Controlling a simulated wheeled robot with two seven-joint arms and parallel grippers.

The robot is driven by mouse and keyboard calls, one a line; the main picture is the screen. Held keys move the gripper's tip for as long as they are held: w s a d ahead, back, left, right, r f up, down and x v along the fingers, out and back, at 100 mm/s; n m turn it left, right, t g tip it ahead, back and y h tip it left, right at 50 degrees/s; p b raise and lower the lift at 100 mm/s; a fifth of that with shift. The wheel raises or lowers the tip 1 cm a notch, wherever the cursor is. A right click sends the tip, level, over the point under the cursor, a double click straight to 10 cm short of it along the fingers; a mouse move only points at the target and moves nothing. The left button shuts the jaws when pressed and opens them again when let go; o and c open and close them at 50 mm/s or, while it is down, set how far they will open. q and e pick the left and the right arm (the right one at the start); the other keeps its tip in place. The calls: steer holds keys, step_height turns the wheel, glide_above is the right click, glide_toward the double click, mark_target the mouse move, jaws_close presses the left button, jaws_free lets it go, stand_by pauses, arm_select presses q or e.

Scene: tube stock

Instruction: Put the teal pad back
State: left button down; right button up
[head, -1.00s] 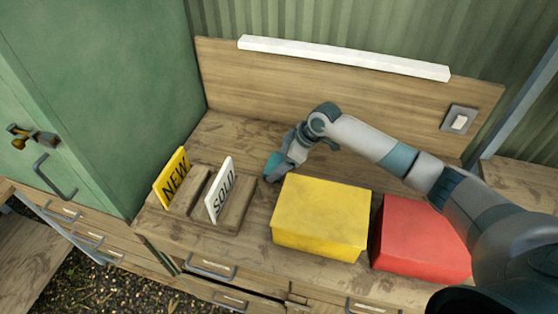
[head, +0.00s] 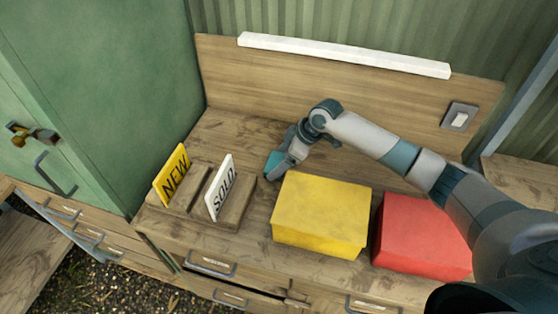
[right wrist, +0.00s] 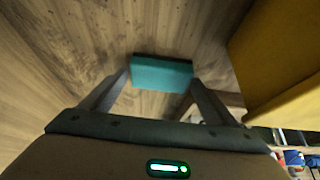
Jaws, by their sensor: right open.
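The teal pad (head: 273,161) lies on the wooden bench top, left of the yellow box, and is partly hidden by my right gripper in the head view. My right gripper (head: 275,171) is low over the bench beside the pad. In the right wrist view the teal pad (right wrist: 162,73) lies between and just beyond the tips of the open fingers (right wrist: 160,80). I cannot tell whether the fingers touch it. My left gripper is in neither view.
A yellow box (head: 320,214) and a red box (head: 424,237) stand right of my gripper. A wooden holder (head: 233,210) with a yellow NEW sign (head: 172,176) and a white SOLD sign (head: 220,187) stands to the left. A green cabinet (head: 105,90) bounds the left side.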

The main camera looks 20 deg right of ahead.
steer(key=b+v, duration=0.3)
steer(key=v, duration=0.8)
steer(key=shift+r, duration=0.2)
steer(key=shift+s, duration=0.1)
